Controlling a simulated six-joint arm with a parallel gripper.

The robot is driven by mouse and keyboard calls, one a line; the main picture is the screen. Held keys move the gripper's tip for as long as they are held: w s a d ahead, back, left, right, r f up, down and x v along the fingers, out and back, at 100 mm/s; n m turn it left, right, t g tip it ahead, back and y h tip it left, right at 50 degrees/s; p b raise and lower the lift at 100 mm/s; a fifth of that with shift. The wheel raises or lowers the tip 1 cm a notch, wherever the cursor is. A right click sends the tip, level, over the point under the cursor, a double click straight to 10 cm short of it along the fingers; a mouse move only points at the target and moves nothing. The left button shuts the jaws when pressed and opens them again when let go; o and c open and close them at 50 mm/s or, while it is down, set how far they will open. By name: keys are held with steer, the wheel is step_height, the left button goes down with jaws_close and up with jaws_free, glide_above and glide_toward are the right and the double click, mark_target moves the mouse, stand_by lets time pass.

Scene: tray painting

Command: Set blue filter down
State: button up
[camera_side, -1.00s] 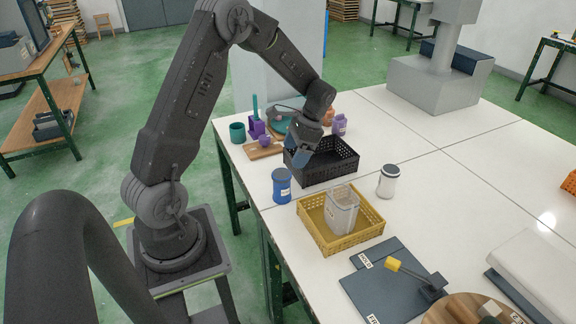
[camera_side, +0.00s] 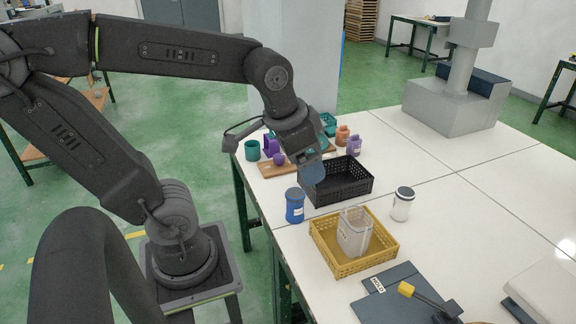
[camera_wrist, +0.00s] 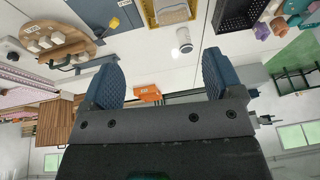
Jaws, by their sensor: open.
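The blue filter (camera_side: 294,206), a blue cylinder with a pale label, stands upright on the white table at its near left edge. It is left of the black crate and the yellow crate, apart from both. My gripper (camera_side: 313,172) is above the table, just up and right of the filter, in front of the black crate (camera_side: 360,192) in the side view. The wrist view shows its two blue finger pads spread wide with nothing between them (camera_wrist: 160,78). I cannot make out the filter in the wrist view.
The yellow crate (camera_side: 330,268) holds a clear container (camera_side: 355,232). A white jar (camera_side: 402,204) with a dark lid stands to its right. Teal, purple and orange pieces stand around a wooden board (camera_side: 268,168) at the back left. The table's right side has open room.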

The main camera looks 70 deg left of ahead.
steer(key=shift+t+h, duration=0.3)
steer(key=shift+t, duration=0.5)
steer(key=s+d, duration=0.2)
steer(key=s, duration=0.1)
steer(key=shift+s+d+r, duration=0.15)
steer(key=shift+s, duration=0.15)
stand_by(0.4)
